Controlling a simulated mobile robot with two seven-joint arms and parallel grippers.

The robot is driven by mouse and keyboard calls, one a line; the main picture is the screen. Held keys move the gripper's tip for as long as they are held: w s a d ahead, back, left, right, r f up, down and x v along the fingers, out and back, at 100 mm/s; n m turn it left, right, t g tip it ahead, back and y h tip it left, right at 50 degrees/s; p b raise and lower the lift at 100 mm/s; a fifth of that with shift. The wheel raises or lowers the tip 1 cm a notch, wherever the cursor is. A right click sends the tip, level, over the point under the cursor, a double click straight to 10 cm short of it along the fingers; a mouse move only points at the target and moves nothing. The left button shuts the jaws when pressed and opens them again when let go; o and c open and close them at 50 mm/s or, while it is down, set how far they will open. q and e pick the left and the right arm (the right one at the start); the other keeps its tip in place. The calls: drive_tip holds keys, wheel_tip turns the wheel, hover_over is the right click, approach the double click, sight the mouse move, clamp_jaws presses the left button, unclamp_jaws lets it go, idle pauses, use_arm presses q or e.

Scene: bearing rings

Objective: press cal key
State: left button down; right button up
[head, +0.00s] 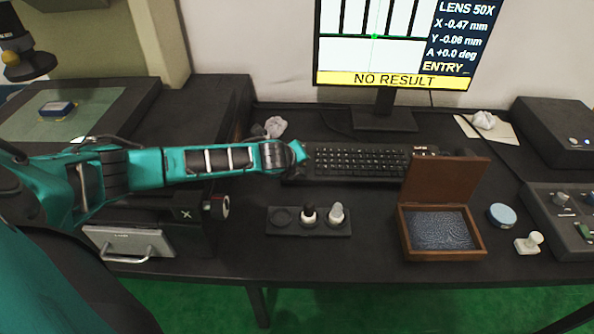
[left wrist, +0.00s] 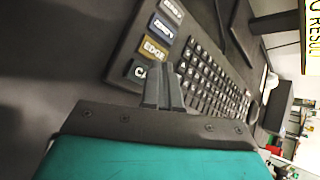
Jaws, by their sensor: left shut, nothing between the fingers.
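The black keyboard (head: 365,160) lies on the dark bench below the monitor. In the left wrist view its end carries a column of large labelled keys. The cal key (left wrist: 138,71) is dark with pale letters, and only "CA" shows beside my fingers. The amber EDGE key (left wrist: 153,49) is next to it. My left gripper (left wrist: 166,77) is shut and empty, its fingertips over or right beside the cal key; I cannot tell whether they touch it. In the head view my left gripper (head: 300,152) is at the keyboard's left end and hides the labelled keys. My right gripper is out of view.
The monitor (head: 397,79) reads "NO RESULT" and "ENTRY". A holder with small bottles (head: 345,224), an open wooden box (head: 480,250), a blue round tin (head: 503,215) and a white stamp (head: 529,243) stand in front.

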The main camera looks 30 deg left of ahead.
use_arm(q)
drive_tip(key=shift+f, duration=0.1)
idle(0.6)
drive_tip(key=shift+f, duration=0.35)
drive_tip(key=shift+f, duration=0.35)
idle(0.7)
drive_tip(key=shift+r+p, duration=0.75)
drive_tip(key=shift+p, duration=0.15)
drive_tip(key=shift+r, duration=0.1)
wheel_tip(320, 180, up, 3)
drive_tip(key=shift+f+p, duration=0.2)
drive_tip(key=shift+p, duration=0.8)
drive_tip(key=shift+r, duration=1.15)
